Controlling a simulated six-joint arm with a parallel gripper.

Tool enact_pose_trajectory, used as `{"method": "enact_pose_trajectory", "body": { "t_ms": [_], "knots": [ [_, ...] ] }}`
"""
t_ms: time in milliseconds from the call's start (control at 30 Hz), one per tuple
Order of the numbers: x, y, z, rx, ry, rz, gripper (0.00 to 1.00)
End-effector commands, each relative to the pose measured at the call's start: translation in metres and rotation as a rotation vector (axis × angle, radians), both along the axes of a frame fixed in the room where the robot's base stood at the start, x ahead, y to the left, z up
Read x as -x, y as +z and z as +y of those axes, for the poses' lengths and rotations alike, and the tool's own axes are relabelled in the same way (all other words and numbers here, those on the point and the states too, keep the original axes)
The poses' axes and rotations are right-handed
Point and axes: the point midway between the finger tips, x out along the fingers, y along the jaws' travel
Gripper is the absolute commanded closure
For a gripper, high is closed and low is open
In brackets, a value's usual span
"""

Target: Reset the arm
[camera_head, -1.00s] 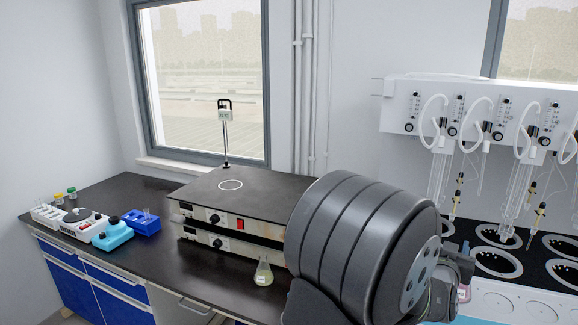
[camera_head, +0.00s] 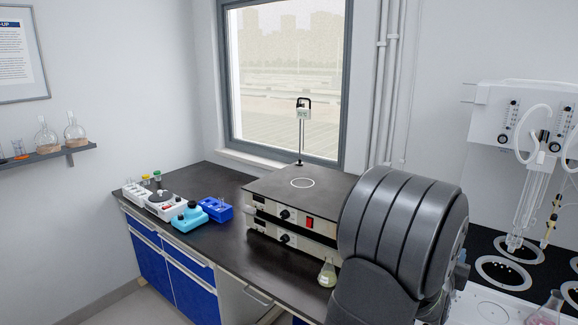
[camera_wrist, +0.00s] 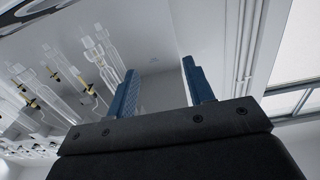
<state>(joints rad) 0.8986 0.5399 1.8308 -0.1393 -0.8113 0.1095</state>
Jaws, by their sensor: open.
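My gripper (camera_wrist: 162,90) shows in the wrist view with its two blue fingers apart and nothing between them. Past the fingers are a white surface and, to the left, glass tubes of the distiller (camera_wrist: 95,70). In the head view my dark grey arm fills the lower right, and the gripper's fingers are hidden behind it. The multi distiller (camera_head: 485,125) stands at the right, partly cut off by the picture's edge.
A conical flask (camera_head: 327,273) stands on the dark bench by the stacked hotplates (camera_head: 290,225), close to my arm. A blue rack (camera_head: 216,210), a light-blue device (camera_head: 188,217) and a white device (camera_head: 165,204) stand further left. A flask (camera_head: 548,310) shows at the lower right.

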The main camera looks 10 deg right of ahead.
Motion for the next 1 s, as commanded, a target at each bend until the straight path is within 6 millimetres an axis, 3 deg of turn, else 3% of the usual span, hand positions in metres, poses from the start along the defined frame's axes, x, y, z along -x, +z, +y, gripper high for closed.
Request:
{"method": "enact_pose_trajectory", "body": {
  "t_ms": [600,800,1000],
  "knots": [
    [-0.075,-0.026,0.093,-0.003,0.122,-0.001,0.52],
    [-0.088,-0.030,0.113,-0.003,0.144,-0.001,0.52],
    [-0.091,-0.032,0.119,-0.001,0.151,-0.001,0.52]
  ]
}}
